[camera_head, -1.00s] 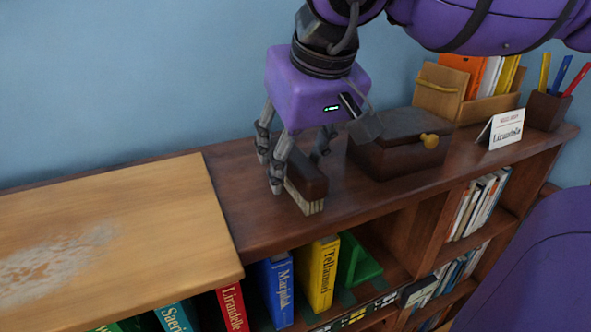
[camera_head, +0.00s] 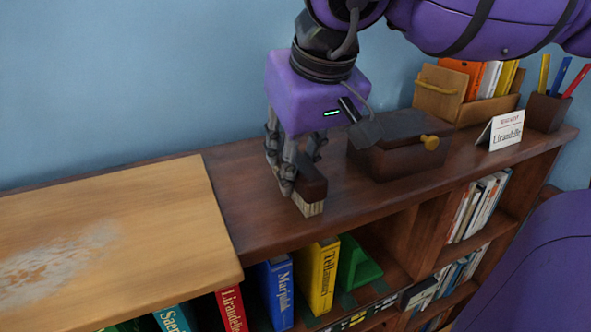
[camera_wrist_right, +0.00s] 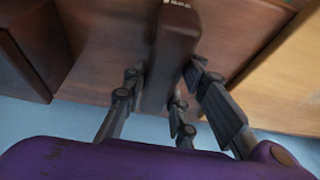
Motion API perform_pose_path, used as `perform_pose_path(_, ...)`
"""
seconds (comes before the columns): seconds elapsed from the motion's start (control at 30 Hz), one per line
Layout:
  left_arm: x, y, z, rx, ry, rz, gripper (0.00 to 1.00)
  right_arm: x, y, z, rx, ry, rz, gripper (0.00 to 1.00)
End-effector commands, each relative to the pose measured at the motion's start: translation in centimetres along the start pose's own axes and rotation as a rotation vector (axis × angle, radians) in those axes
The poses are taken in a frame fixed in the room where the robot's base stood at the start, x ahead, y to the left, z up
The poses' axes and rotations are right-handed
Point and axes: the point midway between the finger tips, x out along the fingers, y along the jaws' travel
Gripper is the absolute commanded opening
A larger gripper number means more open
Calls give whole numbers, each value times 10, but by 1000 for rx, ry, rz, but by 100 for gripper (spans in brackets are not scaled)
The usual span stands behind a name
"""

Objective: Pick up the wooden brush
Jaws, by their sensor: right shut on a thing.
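The wooden brush (camera_head: 313,187) has a dark brown back and pale bristles. It stands bristles down on the dark bookcase top (camera_head: 250,215), near its front edge. My right gripper (camera_head: 298,178) reaches down over it from above, with its fingers shut on the brush's sides. In the right wrist view, the brush (camera_wrist_right: 174,45) runs between the fingers of the gripper (camera_wrist_right: 160,100). I cannot see a clear gap under the bristles. My left gripper is not in view.
A dark wooden box (camera_head: 395,155) with a yellow knob stands close right of the brush. A lighter wood top (camera_head: 120,220) lies left.

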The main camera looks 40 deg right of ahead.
Motion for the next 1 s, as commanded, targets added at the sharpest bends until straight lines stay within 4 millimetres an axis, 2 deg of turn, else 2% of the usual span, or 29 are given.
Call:
perform_pose_path(0.17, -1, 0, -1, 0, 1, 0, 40, -2, 0, -1, 0, 1, 0, 0)
perform_pose_path(0.37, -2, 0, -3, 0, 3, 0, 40, -17, 0, -8, 2, 5, 1, 0)
perform_pose_path(0.47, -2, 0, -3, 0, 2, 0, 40, -34, 0, -15, 1, 6, 0, 0)
perform_pose_path(0.73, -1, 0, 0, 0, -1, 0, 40, -108, -26, 3, -1, 7, 2, 0)
perform_pose_path(1.0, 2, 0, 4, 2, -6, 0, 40, -152, -56, 44, -2, 3, 2, 0)
